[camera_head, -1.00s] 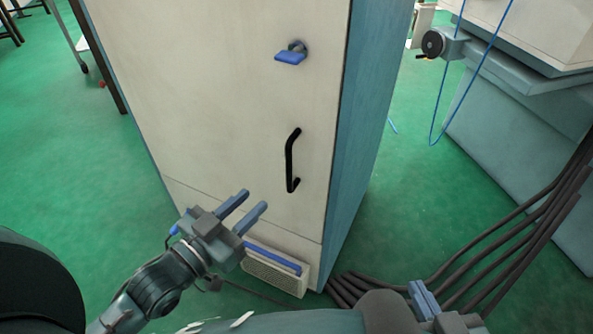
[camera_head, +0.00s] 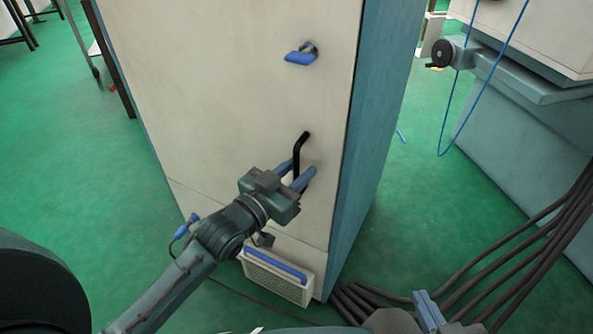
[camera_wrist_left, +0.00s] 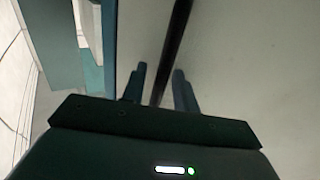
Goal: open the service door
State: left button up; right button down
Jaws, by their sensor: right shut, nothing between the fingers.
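The service door (camera_head: 225,110) is the pale front panel of a tall cabinet and looks closed. A black bar handle (camera_head: 299,150) is on its right part, and a blue latch knob (camera_head: 300,57) is above it. My left gripper (camera_head: 296,174) is open at the handle's lower part, which it hides. In the left wrist view the black handle (camera_wrist_left: 174,50) runs between the two separated fingers (camera_wrist_left: 158,85). I cannot tell whether they touch it. My right gripper (camera_head: 428,308) is at the bottom edge, away from the door, with its fingers together.
A vent with a blue strip (camera_head: 277,277) is low on the cabinet. The cabinet's blue side (camera_head: 365,150) is to the right. Thick dark cables (camera_head: 500,250) run across the floor at the right, near a grey machine (camera_head: 530,130). Green floor (camera_head: 60,150) is free at the left.

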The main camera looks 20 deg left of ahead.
pick_arm(q)
jog(key=shift+c, duration=0.3)
grip_shut()
jog(key=shift+s, duration=0.15)
